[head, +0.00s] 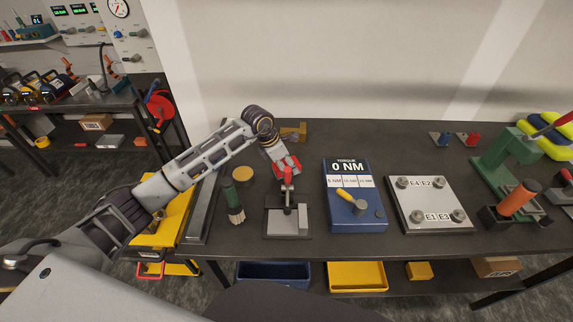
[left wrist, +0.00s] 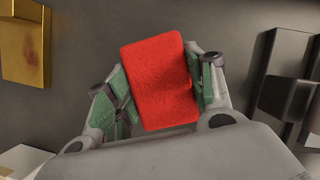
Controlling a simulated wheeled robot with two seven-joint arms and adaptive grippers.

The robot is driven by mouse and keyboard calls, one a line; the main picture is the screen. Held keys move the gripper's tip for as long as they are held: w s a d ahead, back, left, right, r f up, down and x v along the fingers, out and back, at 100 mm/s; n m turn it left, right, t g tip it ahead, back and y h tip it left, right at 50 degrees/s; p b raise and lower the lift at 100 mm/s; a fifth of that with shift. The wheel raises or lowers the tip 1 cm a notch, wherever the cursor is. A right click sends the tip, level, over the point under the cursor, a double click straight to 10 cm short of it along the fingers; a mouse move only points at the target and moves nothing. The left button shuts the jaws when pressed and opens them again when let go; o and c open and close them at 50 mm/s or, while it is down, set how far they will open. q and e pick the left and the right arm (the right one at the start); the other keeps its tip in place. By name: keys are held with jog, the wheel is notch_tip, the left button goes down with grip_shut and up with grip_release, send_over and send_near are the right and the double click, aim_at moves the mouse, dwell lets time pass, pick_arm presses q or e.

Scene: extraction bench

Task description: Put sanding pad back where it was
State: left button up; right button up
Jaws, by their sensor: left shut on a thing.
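The red sanding pad (left wrist: 160,82) is held between the two green-padded fingers of my left gripper (left wrist: 162,88) in the left wrist view. One finger is on each side of it, and its broad face is toward the camera. In the head view my left gripper (head: 281,160) is over the back left part of the bench, behind a red-handled toggle clamp (head: 288,222). The pad shows there only as a small red patch (head: 292,163). I cannot tell its exact height above the bench. My right gripper is not in view.
A brass block (head: 301,131) stands behind my left gripper. A round brass disc (head: 243,173) and a green-handled brush (head: 234,203) are to its left. A blue torque tester (head: 355,207) and a bolted plate (head: 433,219) stand to the right. The bench behind them is fairly clear.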

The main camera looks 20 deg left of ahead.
pick_arm(q)
jog(key=o, duration=1)
jog(key=shift+c, duration=0.2)
jog(key=shift+r, duration=0.15)
jog(key=shift+a+r, duration=0.15)
jog(key=shift+r, duration=0.15)
jog(key=b+v, duration=0.2)
jog(key=v, duration=0.7)
jog(key=shift+s+r, duration=0.1)
jog(key=shift+r, duration=0.05)
jog(key=shift+v, duration=0.95)
